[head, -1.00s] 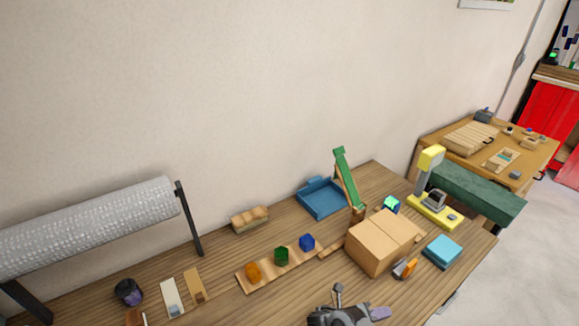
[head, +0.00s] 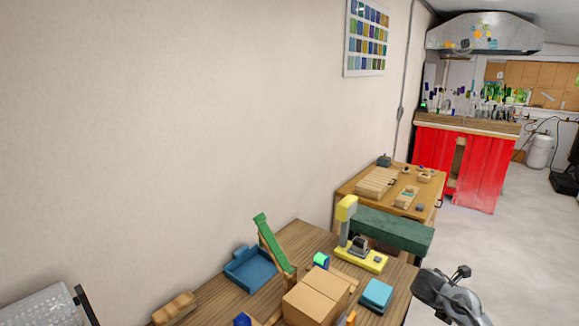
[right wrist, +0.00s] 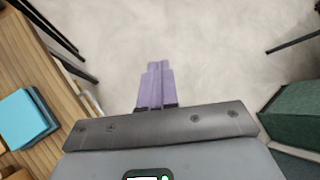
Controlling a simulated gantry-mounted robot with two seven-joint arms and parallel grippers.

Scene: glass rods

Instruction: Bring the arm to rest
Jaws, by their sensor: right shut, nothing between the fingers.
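My right gripper (right wrist: 156,85) shows in the right wrist view with its purple fingers together and nothing between them. They point out over bare grey floor, to the right of the wooden workbench (right wrist: 27,60). In the head view my right arm's grey wrist (head: 448,295) is at the lower right, past the workbench's right edge, over the floor. Its fingers cannot be made out there. My left gripper is in neither view.
On the workbench are a cardboard box (head: 318,297), a blue tray (head: 249,270) with a green strip (head: 272,243), a light-blue block (head: 377,294) and a yellow device (head: 365,258). A dark green bench (head: 385,229) stands beyond. The floor at right is open.

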